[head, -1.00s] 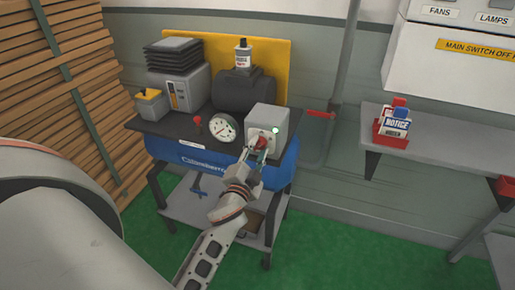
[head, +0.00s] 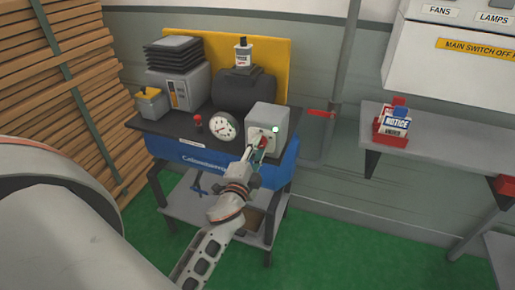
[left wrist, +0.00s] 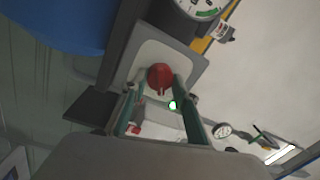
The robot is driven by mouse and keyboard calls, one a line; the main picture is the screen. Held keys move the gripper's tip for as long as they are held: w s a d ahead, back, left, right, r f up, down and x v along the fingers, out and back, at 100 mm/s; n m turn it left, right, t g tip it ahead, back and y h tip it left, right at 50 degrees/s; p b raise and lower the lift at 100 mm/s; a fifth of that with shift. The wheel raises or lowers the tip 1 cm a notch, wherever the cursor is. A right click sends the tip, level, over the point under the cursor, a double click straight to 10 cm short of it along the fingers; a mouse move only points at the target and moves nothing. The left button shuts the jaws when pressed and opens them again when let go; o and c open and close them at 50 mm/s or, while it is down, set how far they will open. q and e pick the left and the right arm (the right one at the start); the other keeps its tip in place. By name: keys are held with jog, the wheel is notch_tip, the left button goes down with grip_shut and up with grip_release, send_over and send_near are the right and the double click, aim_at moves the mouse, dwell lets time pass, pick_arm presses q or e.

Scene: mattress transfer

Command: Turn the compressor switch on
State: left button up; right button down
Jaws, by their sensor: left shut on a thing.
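The compressor switch is a red knob (head: 264,142) on the front of a light grey box (head: 267,120) at the right end of the compressor. A small green light (head: 276,129) is lit at the box's upper right. My left gripper (head: 257,150) is at the box front, its fingers at the knob. In the left wrist view, the red knob (left wrist: 160,77) shows between the tips of its two green-edged fingers (left wrist: 157,88), shut on it. The fingers partly hide the knob in the head view. My right gripper is not in view.
The compressor's blue tank (head: 200,160) sits on a grey stand. A round gauge (head: 224,127) and a small red knob (head: 198,120) are left of the box. A red pipe handle (head: 320,113) is to the right. Stacked planks (head: 60,90) stand at the left.

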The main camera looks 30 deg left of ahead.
pick_arm(q)
jog(key=o, duration=1.1)
jog(key=shift+s, duration=0.1)
jog(key=v, duration=0.7)
jog(key=shift+s, duration=0.15)
jog(key=shift+d, duration=0.1)
